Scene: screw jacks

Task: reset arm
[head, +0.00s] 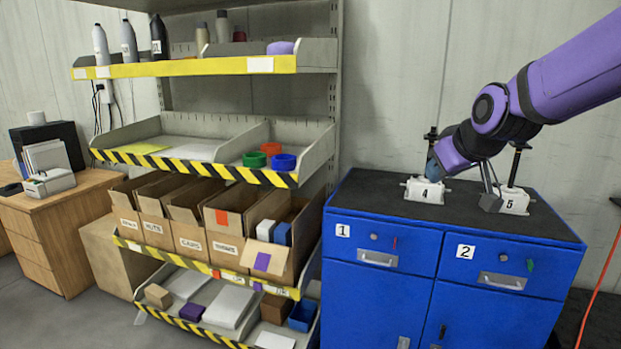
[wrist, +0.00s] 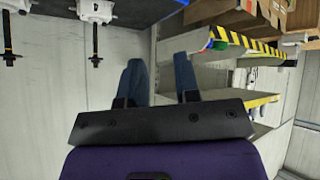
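My purple arm reaches in from the upper right in the head view. My gripper (head: 432,162) is over the blue cabinet, in front of part of the screw jack labelled 4 (head: 424,191). In the wrist view my gripper's two blue-grey fingers (wrist: 157,82) stand apart with nothing between them. The white screw jack labelled 5 (head: 514,203) stands to the right on the cabinet top, with its dark screw partly behind my arm. The wrist view is upside down and shows two jacks at the top left, one whiter and fuller (wrist: 95,12) and one cut off by the edge.
The blue cabinet (head: 383,285) has a dark top and drawers labelled 1 and 2. A shelf rack (head: 187,67) with bottles, coloured rings and cardboard bins stands to the left. A wooden desk (head: 58,225) is at the far left. The wall above the cabinet is clear.

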